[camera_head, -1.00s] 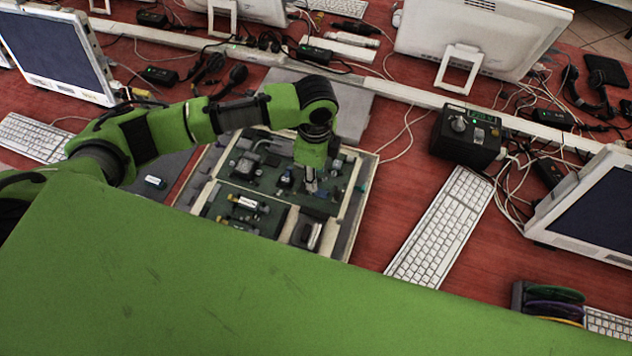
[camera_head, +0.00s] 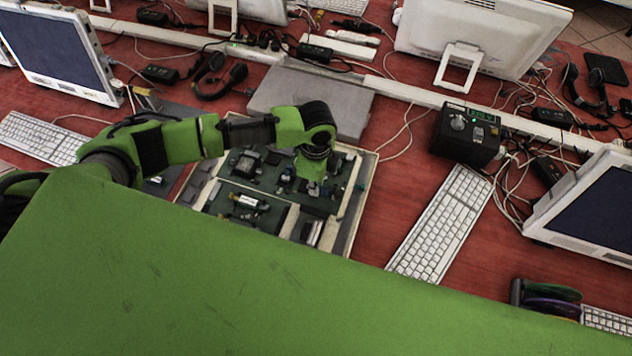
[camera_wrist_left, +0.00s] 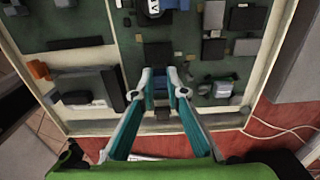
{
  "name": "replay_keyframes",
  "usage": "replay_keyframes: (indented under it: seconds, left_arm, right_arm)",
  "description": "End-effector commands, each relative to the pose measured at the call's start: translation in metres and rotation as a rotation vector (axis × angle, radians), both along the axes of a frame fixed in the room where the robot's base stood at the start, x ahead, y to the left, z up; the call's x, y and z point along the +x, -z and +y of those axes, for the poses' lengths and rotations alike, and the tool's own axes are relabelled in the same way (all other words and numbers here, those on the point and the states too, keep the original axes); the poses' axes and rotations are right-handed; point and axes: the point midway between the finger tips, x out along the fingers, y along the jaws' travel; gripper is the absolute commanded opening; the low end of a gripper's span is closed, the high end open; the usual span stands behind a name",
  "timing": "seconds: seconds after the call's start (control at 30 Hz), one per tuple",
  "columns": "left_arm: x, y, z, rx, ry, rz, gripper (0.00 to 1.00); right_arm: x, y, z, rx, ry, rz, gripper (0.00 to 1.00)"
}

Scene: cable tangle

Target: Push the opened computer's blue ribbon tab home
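The opened computer (camera_head: 350,205) lies on the red table, its green boards bare inside a pale case rim; the wrist view also shows the case (camera_wrist_left: 115,128). My left gripper (camera_head: 313,188) points down over the board at the computer's right side. In the wrist view its two teal fingers with grey tips (camera_wrist_left: 160,76) stand apart. My right gripper is not in view.
A grey flat panel (camera_head: 320,95) lies behind the computer. A black box with a knob (camera_head: 466,135) and a white keyboard (camera_head: 440,225) stand to the right. Loose cables (camera_wrist_left: 270,128) lie near the case. Bare red table shows between case and keyboard.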

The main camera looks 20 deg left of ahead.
Motion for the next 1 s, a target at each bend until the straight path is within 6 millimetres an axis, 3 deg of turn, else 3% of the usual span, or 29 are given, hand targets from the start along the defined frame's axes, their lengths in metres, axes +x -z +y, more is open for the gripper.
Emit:
replay_keyframes:
  seconds: [0.23, 0.47, 0.5, 0.57, 1.0]
  left_arm:
    - [-0.001, -0.002, -0.016, -0.002, 0.0, 0.003, 0.0]
    - [-0.001, 0.0, -0.017, -0.003, 0.0, 0.001, 0.0]
    - [-0.001, 0.0, -0.018, -0.003, 0.001, 0.001, 0.15]
    - [-0.001, 0.0, -0.018, -0.004, 0.001, 0.001, 0.31]
    - [0.0, -0.007, -0.016, -0.001, -0.001, 0.0, 0.31]
  right_arm:
    - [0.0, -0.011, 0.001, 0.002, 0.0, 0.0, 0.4]
    - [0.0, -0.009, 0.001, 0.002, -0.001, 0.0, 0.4]
    - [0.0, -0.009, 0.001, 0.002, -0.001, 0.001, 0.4]
    - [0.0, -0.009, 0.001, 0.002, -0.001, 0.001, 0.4]
    - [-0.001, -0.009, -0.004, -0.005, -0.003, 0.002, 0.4]
